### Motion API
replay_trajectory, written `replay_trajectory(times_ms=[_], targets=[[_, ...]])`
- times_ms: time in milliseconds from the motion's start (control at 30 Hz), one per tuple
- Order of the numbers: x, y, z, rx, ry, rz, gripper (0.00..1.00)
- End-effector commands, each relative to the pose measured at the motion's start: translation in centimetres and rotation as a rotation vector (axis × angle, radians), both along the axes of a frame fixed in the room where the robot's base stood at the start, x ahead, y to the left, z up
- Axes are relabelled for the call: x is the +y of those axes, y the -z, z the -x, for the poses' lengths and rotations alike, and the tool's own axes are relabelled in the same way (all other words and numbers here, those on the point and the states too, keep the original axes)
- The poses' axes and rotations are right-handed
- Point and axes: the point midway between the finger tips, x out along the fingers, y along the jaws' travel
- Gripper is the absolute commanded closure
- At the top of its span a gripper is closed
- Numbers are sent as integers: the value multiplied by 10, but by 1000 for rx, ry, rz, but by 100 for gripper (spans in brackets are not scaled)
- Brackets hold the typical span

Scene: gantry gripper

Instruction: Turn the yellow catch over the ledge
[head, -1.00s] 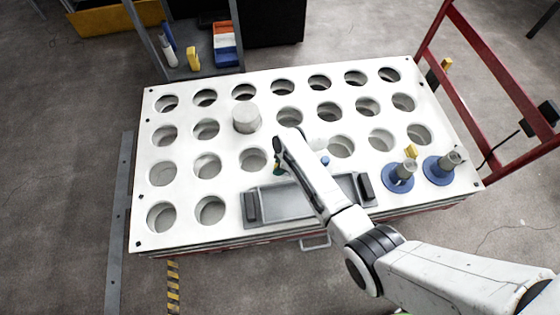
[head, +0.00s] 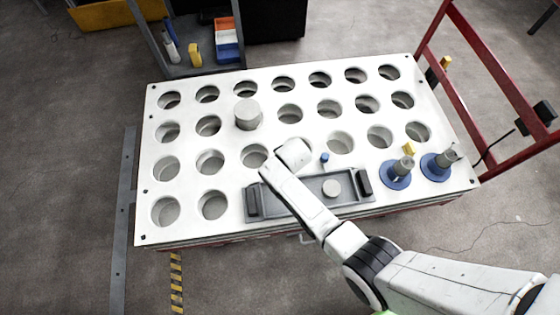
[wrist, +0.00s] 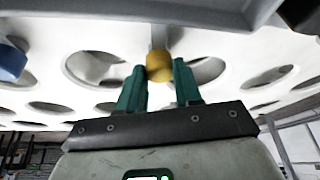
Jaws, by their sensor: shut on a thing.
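In the wrist view my gripper (wrist: 159,76) has its two green fingers on either side of a small rounded yellow piece (wrist: 159,66), probably the yellow catch, and is shut on it. A narrow grey stem rises from the yellow piece toward a grey edge (wrist: 130,18), which may be the ledge. I cannot tell how far the catch is turned. In the head view my white arm hides the fingers and this yellow piece, near the left part of the grey tray (head: 285,207).
The white plate (head: 228,145) has rows of round holes. A grey cylinder (head: 248,115) stands on it. A round grey disc (head: 331,188) shows in the tray. A red frame (head: 490,60) rises beyond.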

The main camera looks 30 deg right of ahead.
Motion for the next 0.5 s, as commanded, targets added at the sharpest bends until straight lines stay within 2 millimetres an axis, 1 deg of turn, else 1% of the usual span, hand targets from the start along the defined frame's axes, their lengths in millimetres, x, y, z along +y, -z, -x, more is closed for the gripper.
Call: replay_trajectory(times_ms=[200, 500], targets=[[1, 0, 0, 0, 95, 0, 96], [1, 0, 0, 1, 147, 0, 96]])
